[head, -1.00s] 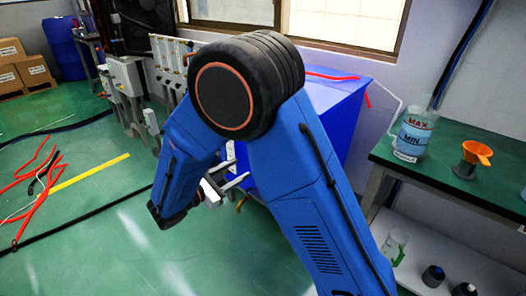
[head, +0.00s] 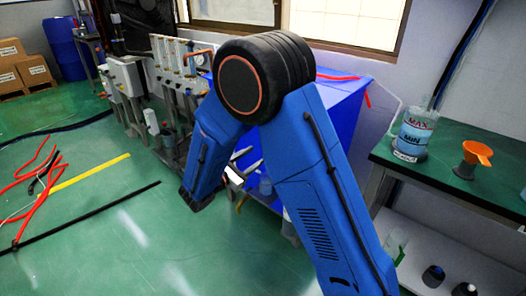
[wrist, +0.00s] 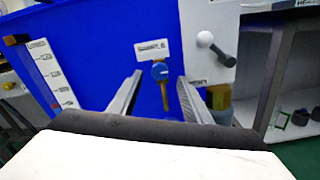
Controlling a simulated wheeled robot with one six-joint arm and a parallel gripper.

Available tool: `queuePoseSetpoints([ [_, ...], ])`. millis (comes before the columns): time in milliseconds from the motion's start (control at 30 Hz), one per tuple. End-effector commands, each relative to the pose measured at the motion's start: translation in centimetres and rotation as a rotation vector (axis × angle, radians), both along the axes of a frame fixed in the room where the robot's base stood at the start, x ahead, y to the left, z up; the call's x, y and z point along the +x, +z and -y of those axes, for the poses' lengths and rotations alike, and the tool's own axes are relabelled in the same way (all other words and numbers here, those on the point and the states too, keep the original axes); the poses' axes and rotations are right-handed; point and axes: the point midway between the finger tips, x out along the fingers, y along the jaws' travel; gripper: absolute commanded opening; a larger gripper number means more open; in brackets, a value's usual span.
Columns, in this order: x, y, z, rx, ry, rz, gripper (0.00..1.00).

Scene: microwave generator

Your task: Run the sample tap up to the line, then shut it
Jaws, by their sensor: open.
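My gripper (wrist: 160,76) is open. Its two fingers appear either side of the tap in the wrist view; I cannot tell whether they touch it. In the head view my gripper (head: 238,166) is near the blue cabinet (head: 345,110), mostly hidden by my arm. A graduated strip with red marks (wrist: 46,72) stands left of the tap. The fill line and any liquid flow cannot be made out.
A MIN/MAX jug (head: 415,135) and an orange funnel (head: 478,153) stand on the green bench. Open floor lies to the left.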

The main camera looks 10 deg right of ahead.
Motion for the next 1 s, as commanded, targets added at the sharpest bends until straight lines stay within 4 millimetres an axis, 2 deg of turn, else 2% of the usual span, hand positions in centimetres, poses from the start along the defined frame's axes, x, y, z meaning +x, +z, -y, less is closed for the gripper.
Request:
queuePoseSetpoints([
  [100,1.2,0.0,1.7,0.0,-0.003,0.0,0.45],
  [300,2.6,0.0,3.7,0.0,-0.002,0.0,0.45],
  [500,3.3,0.0,4.5,0.0,-0.001,0.0,0.45],
  [767,3.3,0.0,4.6,0.0,0.0,0.0,0.45],
  [800,3.3,0.0,4.6,0.0,0.0,0.0,0.42],
  [967,3.3,0.0,4.6,0.0,0.0,0.0,0.04],
  [1000,3.3,0.0,4.6,0.0,0.0,0.0,0.03],
])
